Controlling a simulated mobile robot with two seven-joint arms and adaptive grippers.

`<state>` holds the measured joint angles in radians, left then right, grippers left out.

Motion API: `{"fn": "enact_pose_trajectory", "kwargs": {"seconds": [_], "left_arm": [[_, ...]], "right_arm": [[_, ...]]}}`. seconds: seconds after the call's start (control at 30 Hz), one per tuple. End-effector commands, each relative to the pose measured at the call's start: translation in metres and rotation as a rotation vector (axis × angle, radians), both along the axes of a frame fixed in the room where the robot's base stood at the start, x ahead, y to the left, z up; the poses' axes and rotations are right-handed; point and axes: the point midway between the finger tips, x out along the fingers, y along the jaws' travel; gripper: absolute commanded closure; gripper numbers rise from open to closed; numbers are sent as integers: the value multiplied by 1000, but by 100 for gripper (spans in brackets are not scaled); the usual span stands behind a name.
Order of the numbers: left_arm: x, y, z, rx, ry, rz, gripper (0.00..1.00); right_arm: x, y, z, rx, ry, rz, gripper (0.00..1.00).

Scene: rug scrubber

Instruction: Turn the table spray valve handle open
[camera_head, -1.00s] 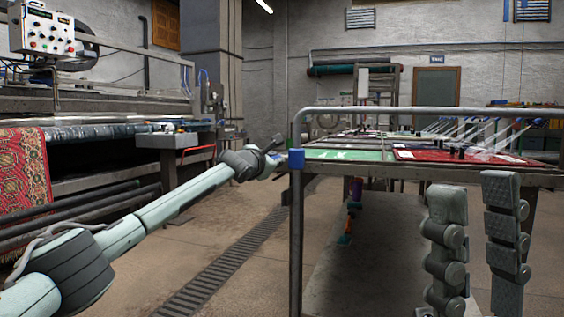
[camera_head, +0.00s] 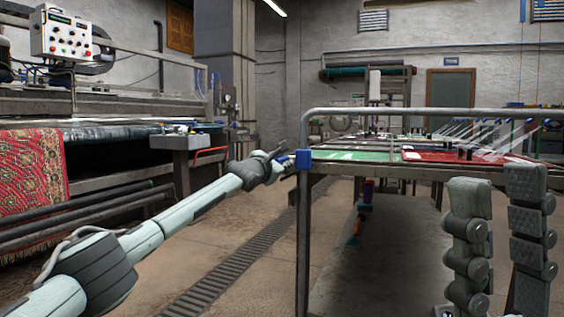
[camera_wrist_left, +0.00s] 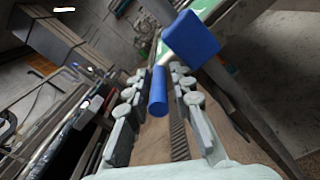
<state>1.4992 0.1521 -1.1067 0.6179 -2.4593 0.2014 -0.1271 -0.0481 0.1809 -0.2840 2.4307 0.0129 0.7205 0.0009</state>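The valve handle (camera_wrist_left: 158,91) is a blue cylinder on a pale stem in the left wrist view. It lies between the two grey fingers of my left gripper (camera_wrist_left: 157,73), with a gap on both sides. A larger blue block (camera_wrist_left: 191,38) shows just beyond the fingertips. In the head view my left gripper (camera_head: 282,158) is beside the blue block (camera_head: 303,160) at the corner of the spray table (camera_head: 345,167); the handle is not clear there. My right gripper (camera_head: 500,185) points up at the lower right, its fingers apart and empty.
A metal rail (camera_head: 420,112) runs above the table, and a table leg (camera_head: 303,250) stands below the blue block. A machine with a red patterned rug (camera_head: 30,180) stands at the left. A floor drain grate (camera_head: 235,265) crosses open floor between them.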

Motion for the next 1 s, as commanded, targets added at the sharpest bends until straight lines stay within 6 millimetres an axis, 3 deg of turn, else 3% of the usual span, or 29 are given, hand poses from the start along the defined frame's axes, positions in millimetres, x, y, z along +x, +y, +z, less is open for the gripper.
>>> {"fn": "enact_pose_trajectory", "kwargs": {"seconds": [0.47,1.0], "left_arm": [[-11,0,-6,-3,10,-10,77],[-87,29,-2,1,0,0,77]], "right_arm": [[1,0,-1,-1,3,1,66],[1,0,-1,-2,3,1,66]]}}
